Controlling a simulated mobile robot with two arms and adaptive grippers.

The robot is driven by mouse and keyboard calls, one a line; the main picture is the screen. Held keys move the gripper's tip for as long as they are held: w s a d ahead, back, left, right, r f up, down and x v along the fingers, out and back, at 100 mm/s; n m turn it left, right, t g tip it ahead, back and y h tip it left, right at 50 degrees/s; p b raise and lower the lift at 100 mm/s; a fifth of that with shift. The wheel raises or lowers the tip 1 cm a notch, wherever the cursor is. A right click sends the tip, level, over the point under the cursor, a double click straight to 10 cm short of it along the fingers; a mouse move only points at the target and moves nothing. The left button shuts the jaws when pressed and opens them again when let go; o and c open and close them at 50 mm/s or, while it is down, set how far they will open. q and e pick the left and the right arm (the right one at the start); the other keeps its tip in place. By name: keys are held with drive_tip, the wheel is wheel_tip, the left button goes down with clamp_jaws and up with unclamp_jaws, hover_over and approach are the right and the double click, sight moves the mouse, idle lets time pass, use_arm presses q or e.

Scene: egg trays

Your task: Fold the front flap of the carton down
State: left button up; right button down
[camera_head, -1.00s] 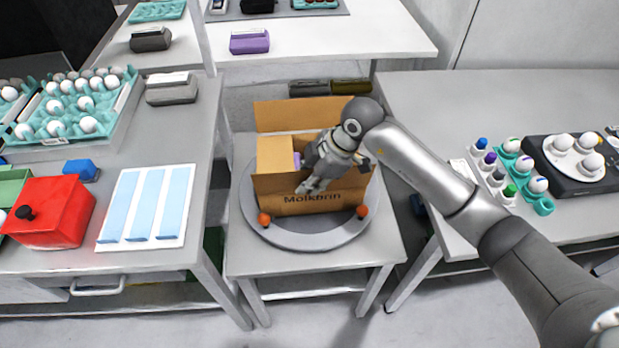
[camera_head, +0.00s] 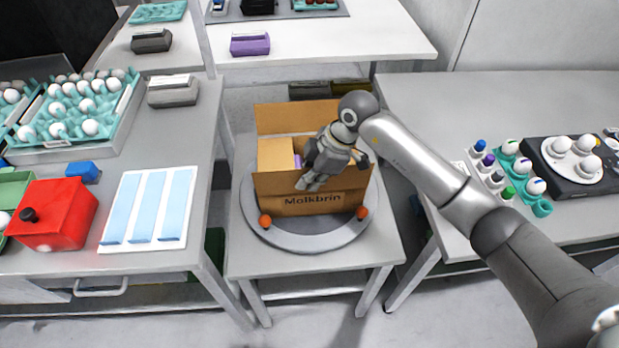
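The open brown carton (camera_head: 270,206) stands on a round grey turntable (camera_head: 285,238), its front marked "Molkbrin". Its back flap (camera_head: 290,116) stands upright. A lighter tan panel (camera_head: 274,155) lies at the left of the opening. A plain strip (camera_head: 275,184) above the lettering looks like the front flap; its exact angle is hard to tell. My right gripper (camera_head: 308,182) reaches over the carton from the right, its fingertips at this strip. The fingers look close together, but I cannot tell whether they are shut. The gripper hides the carton's right part. My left gripper is not in view.
A left table carries a red box (camera_head: 60,225) and an egg tray (camera_head: 115,130). A right table carries a black device (camera_head: 560,185) with eggs. The small table's front is clear.

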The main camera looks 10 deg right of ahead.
drive_tip(key=shift+w+r+g+p, duration=0.15)
drive_tip(key=shift+w+g+p, duration=0.35)
drive_tip(key=shift+g, duration=0.5)
drive_tip(key=shift+w+f+m+g+b, duration=0.15)
drive_tip(key=shift+w+m+g+b, duration=0.25)
drive_tip(key=shift+g+b, duration=0.45)
drive_tip(key=shift+w+f+m+g+b, duration=0.2)
drive_tip(key=shift+w+g+b, duration=0.3)
drive_tip(key=shift+g+b, duration=0.35)
drive_tip(key=c, duration=2.2)
unclamp_jaws()
drive_tip(key=o, duration=0.5)
drive_tip(key=shift+r, duration=0.1)
